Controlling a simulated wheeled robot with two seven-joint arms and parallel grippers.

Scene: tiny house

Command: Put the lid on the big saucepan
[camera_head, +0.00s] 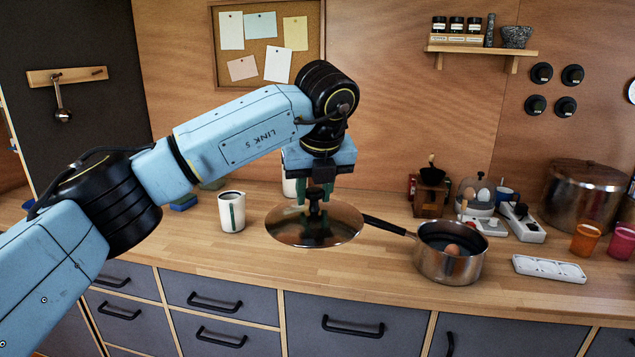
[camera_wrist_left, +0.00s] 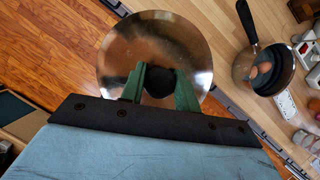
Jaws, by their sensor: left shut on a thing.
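My left gripper (camera_head: 316,196) is shut on the black knob of a round shiny metal lid (camera_head: 290,231). It holds the lid roughly level at the counter's front part; in the left wrist view the lid (camera_wrist_left: 120,50) shows against the wooden floor. A smaller saucepan (camera_head: 450,267) with a black handle stands to the right of the lid, open, with brown eggs inside. My right gripper is not in view.
A white mug (camera_head: 231,212) stands left of the lid. An egg cooker (camera_head: 475,195), a power strip (camera_head: 522,222), a white tray (camera_head: 549,268) and orange (camera_head: 585,240) and pink (camera_head: 620,241) cups crowd the right side. The counter's front left is clear.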

